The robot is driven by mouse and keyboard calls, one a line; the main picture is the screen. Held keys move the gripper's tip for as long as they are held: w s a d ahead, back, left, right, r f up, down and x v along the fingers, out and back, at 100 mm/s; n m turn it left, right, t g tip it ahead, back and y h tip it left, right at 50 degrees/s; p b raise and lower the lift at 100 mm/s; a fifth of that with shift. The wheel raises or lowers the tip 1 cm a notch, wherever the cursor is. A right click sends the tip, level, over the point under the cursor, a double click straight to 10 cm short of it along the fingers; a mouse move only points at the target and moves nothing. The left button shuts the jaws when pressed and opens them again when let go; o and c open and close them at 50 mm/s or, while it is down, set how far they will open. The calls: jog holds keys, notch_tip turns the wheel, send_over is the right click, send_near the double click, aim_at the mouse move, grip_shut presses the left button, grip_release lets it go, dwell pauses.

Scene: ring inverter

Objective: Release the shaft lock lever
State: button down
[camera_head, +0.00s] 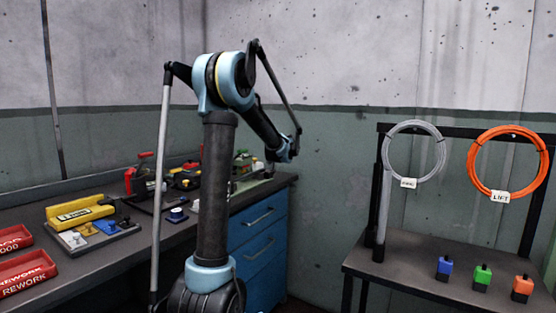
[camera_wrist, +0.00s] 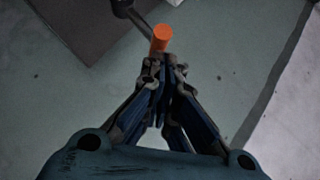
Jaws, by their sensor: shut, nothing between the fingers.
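In the wrist view, an orange cylindrical knob (camera_wrist: 161,38) sits at the end of a dark bar (camera_wrist: 136,18), which looks like the lever. My gripper (camera_wrist: 163,66) is shut and empty, with its fingertips just below the knob in the picture. I cannot tell whether the tips touch the knob. In the head view, my arm reaches over the right end of the workbench. The lever and my fingertips cannot be made out there.
The dark workbench (camera_head: 128,246) with blue drawers (camera_head: 262,228) runs along the wall. It holds red trays (camera_head: 28,272), a yellow tool (camera_head: 80,211) and other items. At right, a grey ring (camera_head: 388,157) and an orange ring (camera_head: 478,160) hang above a side table (camera_head: 410,262).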

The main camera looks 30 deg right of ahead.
jog(key=shift+r, duration=0.15)
jog(key=s+a+r, duration=0.3)
jog(key=s+r, duration=0.4)
jog(key=s, duration=0.4)
dwell(0.5)
jog(key=shift+s, duration=0.1)
